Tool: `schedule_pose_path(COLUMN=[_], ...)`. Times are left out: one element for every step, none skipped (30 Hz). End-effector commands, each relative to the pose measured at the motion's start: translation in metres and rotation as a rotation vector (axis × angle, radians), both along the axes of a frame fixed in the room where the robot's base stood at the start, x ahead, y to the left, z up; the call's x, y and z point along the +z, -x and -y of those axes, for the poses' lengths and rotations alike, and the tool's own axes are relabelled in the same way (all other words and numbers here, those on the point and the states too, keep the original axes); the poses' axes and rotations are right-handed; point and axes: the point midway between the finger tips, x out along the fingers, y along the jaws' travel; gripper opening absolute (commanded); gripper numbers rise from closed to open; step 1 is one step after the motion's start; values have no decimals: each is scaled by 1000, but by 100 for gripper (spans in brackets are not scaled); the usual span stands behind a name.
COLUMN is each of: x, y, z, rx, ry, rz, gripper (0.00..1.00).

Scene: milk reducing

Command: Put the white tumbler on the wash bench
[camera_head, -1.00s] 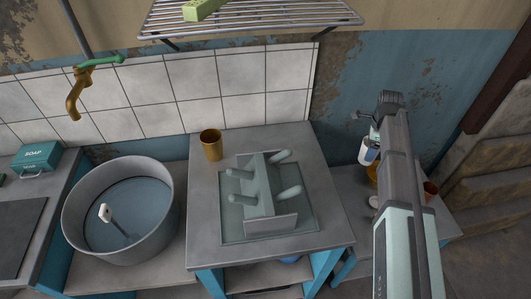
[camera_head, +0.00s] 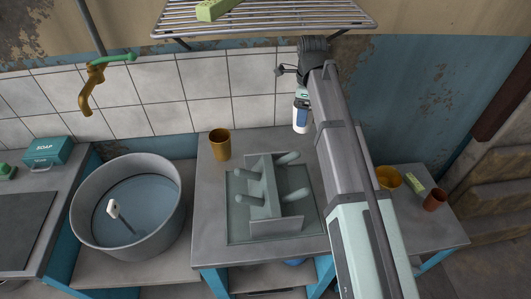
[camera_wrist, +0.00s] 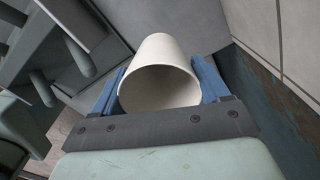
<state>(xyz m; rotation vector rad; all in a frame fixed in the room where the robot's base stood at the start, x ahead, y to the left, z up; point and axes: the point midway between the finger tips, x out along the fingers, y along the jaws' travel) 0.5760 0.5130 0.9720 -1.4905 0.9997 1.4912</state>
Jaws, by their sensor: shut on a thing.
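The white tumbler (camera_wrist: 160,75) is between the blue fingers of my gripper (camera_wrist: 160,98) in the wrist view, its open mouth facing the camera. In the head view my gripper (camera_head: 301,108) is shut on the tumbler (camera_head: 300,119) and holds it near the tiled wall, over the back right of the grey wash bench (camera_head: 210,240). Whether the tumbler touches the bench top cannot be told. A drying rack with pegs (camera_head: 270,200) stands on the bench, left of my gripper.
A brown cup (camera_head: 220,145) stands at the bench's back left. A round basin of water (camera_head: 127,207) is further left. A lower side table (camera_head: 430,225) at right holds a yellow bowl (camera_head: 388,178), a green block and a red-brown cup (camera_head: 434,200). A wire shelf (camera_head: 265,20) hangs above.

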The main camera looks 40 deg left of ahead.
Motion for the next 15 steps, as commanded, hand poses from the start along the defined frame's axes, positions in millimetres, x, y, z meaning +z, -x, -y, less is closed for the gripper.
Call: schedule_pose_path(x=[1,1,-1,-3,-6,-11,-15,-20,-26,-31,-36,-43,-47,-51,-55], y=[2,3,4,4,5,5,5,5,5,5,5,5,5,5,4], z=[-2,-3,-3,-3,-3,-3,-3,-3,-3,-3,-3,-3,-3,-3,-3], rx=[1,2,2,2,2,2,2,2,2,2,2,2,2,2,2], ry=[0,0,0,0,1,1,0,0,2,2,2,1,2,2,0], rz=[0,0,-1,-1,-1,-1,-1,-1,-1,-1,-1,-1,-1,-1,-1], gripper=[43,43,43,43,43,43,43,43,43,43,43,43,43,43,43])
